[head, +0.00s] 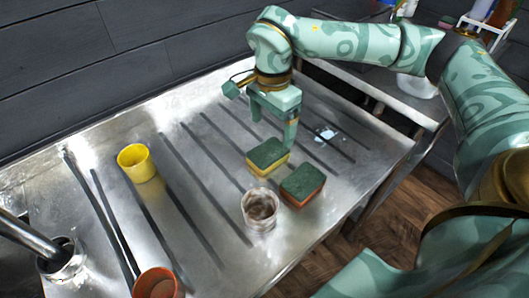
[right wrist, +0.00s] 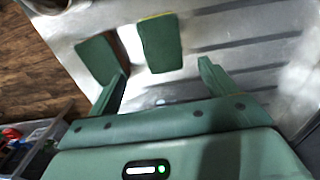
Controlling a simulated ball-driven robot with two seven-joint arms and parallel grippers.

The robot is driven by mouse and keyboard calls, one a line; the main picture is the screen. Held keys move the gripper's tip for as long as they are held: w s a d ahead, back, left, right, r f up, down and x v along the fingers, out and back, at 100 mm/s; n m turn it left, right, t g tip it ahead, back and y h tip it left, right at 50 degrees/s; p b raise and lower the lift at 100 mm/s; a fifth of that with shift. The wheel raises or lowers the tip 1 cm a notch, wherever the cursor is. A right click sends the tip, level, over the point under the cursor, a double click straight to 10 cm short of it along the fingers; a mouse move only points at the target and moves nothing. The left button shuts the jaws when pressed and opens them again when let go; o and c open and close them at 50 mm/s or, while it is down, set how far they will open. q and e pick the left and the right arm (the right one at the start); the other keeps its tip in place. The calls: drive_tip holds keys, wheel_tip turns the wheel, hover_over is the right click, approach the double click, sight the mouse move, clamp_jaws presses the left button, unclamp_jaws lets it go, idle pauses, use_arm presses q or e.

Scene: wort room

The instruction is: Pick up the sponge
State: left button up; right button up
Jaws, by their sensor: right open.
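Two sponges lie side by side on the metal drainboard. One sponge (head: 267,157) has a green top and a yellow side; the other sponge (head: 302,186) has a green top and an orange-red side. My right gripper (head: 273,132) is open and empty, pointing down above the board just behind the yellow-sided sponge. In the right wrist view, the yellow-sided sponge (right wrist: 160,43) lies beyond and between the open fingers (right wrist: 163,80). The orange-sided sponge (right wrist: 98,60) lies to its left, near the line of the left finger. My left gripper is not in view.
A whitish cup (head: 260,209) stands close to the sponges. A yellow cup (head: 137,163) stands farther left, and an orange cup (head: 157,284) is at the bottom edge. A metal tap (head: 28,239) is at the left. The grooved drainboard (head: 200,190) is clear between the yellow cup and the sponges.

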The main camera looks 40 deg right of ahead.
sight(268, 151)
wheel_tip(268, 151, down, 2)
drive_tip(key=shift+a, duration=0.1)
drive_tip(key=shift+f+b, duration=0.35)
drive_tip(key=shift+f, duration=0.1)
drive_tip(key=f+b, duration=0.1)
drive_tip(key=f, duration=0.2)
drive_tip(key=f+b, duration=0.1)
drive_tip(key=f, duration=0.1)
drive_tip(key=shift+w+a+f+b, duration=0.15)
drive_tip(key=shift+w+a+b, duration=0.1)
drive_tip(key=shift+b, duration=0.1)
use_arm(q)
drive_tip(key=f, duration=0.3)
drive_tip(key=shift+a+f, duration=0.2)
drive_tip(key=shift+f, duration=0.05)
use_arm(e)
drive_tip(key=c, duration=1.1)
